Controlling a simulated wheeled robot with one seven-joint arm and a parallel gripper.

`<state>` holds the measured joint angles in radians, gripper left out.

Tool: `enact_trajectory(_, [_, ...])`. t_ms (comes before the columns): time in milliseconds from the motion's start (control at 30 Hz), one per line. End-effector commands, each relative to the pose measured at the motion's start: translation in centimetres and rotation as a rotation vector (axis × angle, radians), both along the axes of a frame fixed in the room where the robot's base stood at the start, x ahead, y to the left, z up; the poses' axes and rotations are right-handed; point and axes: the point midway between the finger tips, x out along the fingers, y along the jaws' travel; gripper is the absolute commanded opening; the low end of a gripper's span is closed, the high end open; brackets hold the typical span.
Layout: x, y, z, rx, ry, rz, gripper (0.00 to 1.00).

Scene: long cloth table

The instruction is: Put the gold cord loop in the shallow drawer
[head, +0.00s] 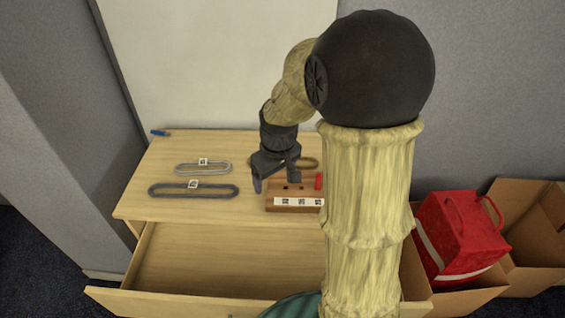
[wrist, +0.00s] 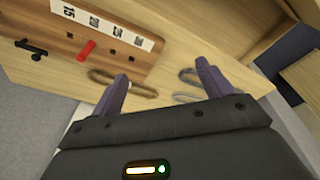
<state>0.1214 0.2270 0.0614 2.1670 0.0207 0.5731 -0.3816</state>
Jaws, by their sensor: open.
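The gold cord loop (head: 310,159) lies on the tabletop behind the wooden peg board, partly hidden by my gripper in the head view. In the wrist view the loop (wrist: 144,92) lies flat beyond my left finger, which covers part of it. My gripper (head: 276,181) is open and empty, pointing down over the table near the board's left end. Its two purple fingers (wrist: 162,74) stand wide apart in the wrist view. The shallow drawer (head: 215,256) is pulled out at the table's front, and its visible floor is bare.
Two grey loops, a lighter one (head: 178,169) and a darker one (head: 165,192), lie to the left with white tags. The peg board (head: 273,207) carries a red peg (head: 318,181) and a number strip. A blue pen (head: 160,133) lies at the back left. A red bag (head: 455,236) sits right.

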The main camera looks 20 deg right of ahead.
Motion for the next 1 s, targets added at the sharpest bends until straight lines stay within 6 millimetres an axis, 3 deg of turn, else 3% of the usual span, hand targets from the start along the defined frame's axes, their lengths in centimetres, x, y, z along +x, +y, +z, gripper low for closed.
enact_trajectory(33, [2.1, -0.8, 0.0, -0.001, 0.009, 0.046, 0.79])
enact_trajectory(200, [8.1, -3.1, 0.3, 0.003, 0.031, 0.232, 0.79])
enact_trajectory(500, [16.4, -8.8, 0.0, 0.046, 0.028, 0.553, 0.79])
enact_trajectory(633, [19.0, -11.9, -0.4, 0.07, 0.007, 0.687, 0.79])
enact_trajectory(800, [20.8, -15.3, -0.8, 0.094, -0.032, 0.824, 0.79])
enact_trajectory(1000, [21.3, -16.5, -0.9, 0.1, -0.049, 0.879, 0.79])
